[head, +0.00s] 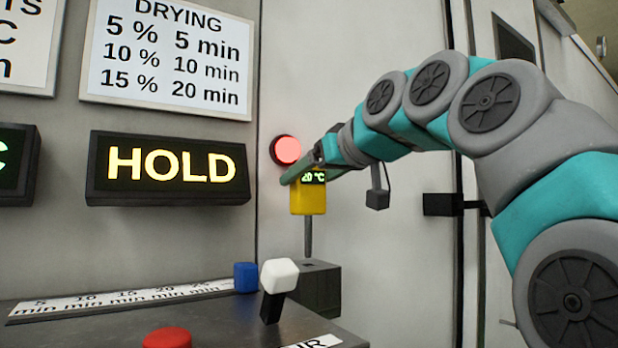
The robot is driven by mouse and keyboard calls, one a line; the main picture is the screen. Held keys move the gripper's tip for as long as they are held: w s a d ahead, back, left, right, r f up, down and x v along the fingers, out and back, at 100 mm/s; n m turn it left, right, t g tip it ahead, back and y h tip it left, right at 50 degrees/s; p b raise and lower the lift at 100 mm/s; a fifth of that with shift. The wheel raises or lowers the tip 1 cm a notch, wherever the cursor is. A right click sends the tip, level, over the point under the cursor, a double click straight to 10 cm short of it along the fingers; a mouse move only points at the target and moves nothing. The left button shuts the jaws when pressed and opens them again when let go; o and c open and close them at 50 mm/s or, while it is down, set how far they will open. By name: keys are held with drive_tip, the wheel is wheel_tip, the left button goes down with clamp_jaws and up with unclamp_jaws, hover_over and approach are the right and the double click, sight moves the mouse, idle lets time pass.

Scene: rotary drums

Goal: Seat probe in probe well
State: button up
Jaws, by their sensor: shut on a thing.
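The probe (308,201) is a yellow block with a small screen reading 20 °C and a thin grey rod pointing down. My gripper (306,172) is shut on the upper part of the probe, and its fingers hide part of the top. The probe hangs upright. A dark box (322,290) stands directly below it in the picture and looks like the probe well. The rod's lower end meets the box's top edge in this view. I cannot tell whether the tip is in an opening, above it or behind it. No opening shows clearly.
A white-topped lever (279,276), a blue knob (246,277) and a red button (167,338) stand on the dark panel (110,325). A lit red lamp (286,150) is on the wall beside my gripper. A HOLD sign (168,170) hangs to the left.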

sight(310, 221)
drive_tip(key=shift+f+b, duration=3)
drive_tip(key=shift+f, duration=0.85)
drive_tip(key=o, duration=1.4)
drive_tip(key=v, duration=0.8)
drive_tip(key=shift+w, duration=0.1)
